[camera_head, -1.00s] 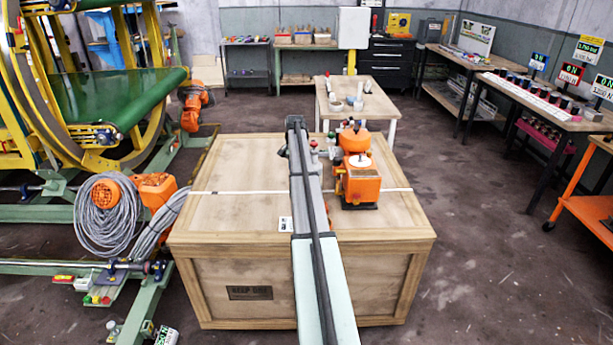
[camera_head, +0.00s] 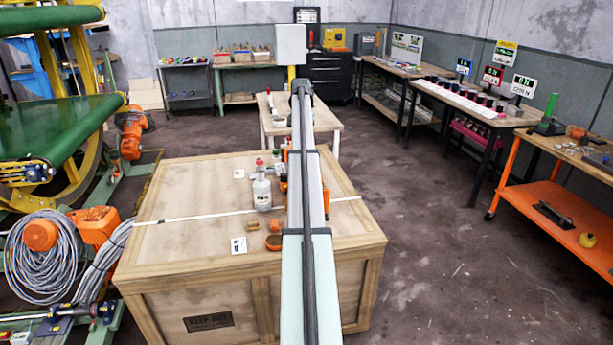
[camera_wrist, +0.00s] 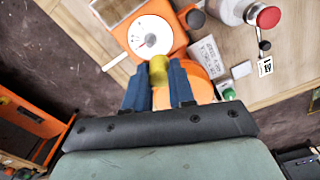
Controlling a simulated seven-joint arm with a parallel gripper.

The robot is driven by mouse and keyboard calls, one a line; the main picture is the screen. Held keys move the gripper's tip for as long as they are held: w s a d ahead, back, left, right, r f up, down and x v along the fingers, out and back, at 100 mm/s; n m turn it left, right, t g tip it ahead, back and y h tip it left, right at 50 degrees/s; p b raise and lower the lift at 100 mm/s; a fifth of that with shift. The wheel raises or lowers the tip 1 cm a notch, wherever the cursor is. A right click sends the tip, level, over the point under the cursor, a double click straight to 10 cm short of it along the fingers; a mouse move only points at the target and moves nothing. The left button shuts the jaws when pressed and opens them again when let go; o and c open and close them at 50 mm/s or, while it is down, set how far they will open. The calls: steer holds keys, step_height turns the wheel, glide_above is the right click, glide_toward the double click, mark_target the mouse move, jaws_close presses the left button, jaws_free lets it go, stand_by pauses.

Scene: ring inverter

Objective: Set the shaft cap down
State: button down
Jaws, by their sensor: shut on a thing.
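In the wrist view my gripper (camera_wrist: 160,86) has two blue fingers shut on a small yellow round piece (camera_wrist: 159,68), which looks like the shaft cap. The piece sits at the fingertips, in front of an orange device with a white dial (camera_wrist: 150,34). An orange rounded part (camera_wrist: 197,88) of it shows behind the right finger. I cannot tell whether the cap touches anything below it. In the head view my arm hides the gripper and most of the orange device (camera_head: 283,182).
The wooden crate (camera_head: 190,240) carries a grey bottle (camera_head: 262,188), small brown and orange pieces (camera_head: 273,241) and a white card (camera_head: 239,246). A red-topped container (camera_wrist: 230,8) is beside the device in the wrist view. The crate top's left part is clear. An orange cart (camera_head: 550,208) stands right.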

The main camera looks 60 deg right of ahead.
steer(key=shift+s+d+f, duration=0.25)
steer(key=shift+f, duration=1.15)
steer(key=shift+s+d+f, duration=0.2)
steer(key=shift+s+f, duration=0.1)
steer(key=shift+f, duration=1.05)
steer(key=shift+s+d+f, duration=0.25)
steer(key=shift+f, duration=1.15)
steer(key=shift+f, duration=0.65)
steer(key=c, duration=1)
jaws_free()
steer(key=shift+o, duration=0.2)
steer(key=shift+r, duration=0.1)
step_height(320, 180, up, 13)
